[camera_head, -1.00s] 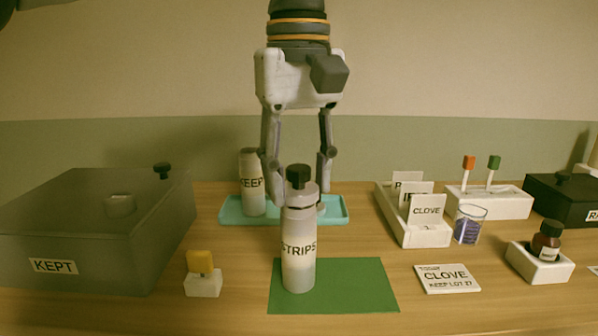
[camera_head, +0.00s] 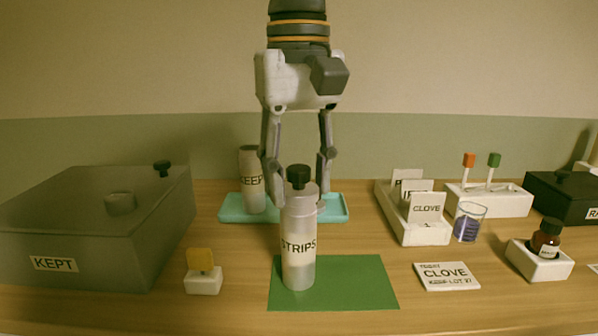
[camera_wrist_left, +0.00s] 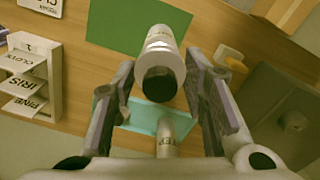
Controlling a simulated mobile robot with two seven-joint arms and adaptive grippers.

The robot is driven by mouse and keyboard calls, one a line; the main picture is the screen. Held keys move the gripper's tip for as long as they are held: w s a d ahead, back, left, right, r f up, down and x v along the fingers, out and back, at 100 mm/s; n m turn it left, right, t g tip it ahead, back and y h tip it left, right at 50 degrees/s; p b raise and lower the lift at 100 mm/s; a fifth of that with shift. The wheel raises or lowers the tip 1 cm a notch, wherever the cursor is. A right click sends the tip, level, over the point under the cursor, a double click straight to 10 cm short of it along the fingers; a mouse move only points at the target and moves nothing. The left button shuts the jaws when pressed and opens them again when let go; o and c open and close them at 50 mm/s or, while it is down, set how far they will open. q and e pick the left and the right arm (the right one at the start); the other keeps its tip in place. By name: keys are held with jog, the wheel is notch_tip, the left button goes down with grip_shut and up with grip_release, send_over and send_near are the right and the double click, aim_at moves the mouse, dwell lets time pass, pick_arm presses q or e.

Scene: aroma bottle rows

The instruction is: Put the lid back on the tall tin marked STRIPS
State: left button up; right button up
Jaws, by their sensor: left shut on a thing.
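The tall tin marked STRIPS (camera_head: 298,250) stands upright on a green mat (camera_head: 350,285). Its pale lid with a black knob (camera_head: 299,177) is at the tin's mouth, in line with it; I cannot tell whether it is fully seated. My left gripper (camera_head: 298,198) points down from above, with one finger on each side of the lid, shut on it. In the left wrist view the black knob (camera_wrist_left: 157,84) and the lid's pale rim show between the fingers. My right gripper is not in view.
Behind the tin, a second tin marked KEEP (camera_head: 251,180) stands on a turquoise tray (camera_head: 335,208). A grey KEPT box (camera_head: 110,245) and a yellow-topped block (camera_head: 203,272) are left. A card holder (camera_head: 410,232), a glass (camera_head: 468,222) and a brown bottle (camera_head: 546,240) are right.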

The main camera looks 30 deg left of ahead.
pick_arm(q)
jog(key=o, duration=0.9)
jog(key=o, duration=0.5)
jog(key=shift+c, duration=0.2)
jog(key=shift+r, duration=3.5)
grip_shut()
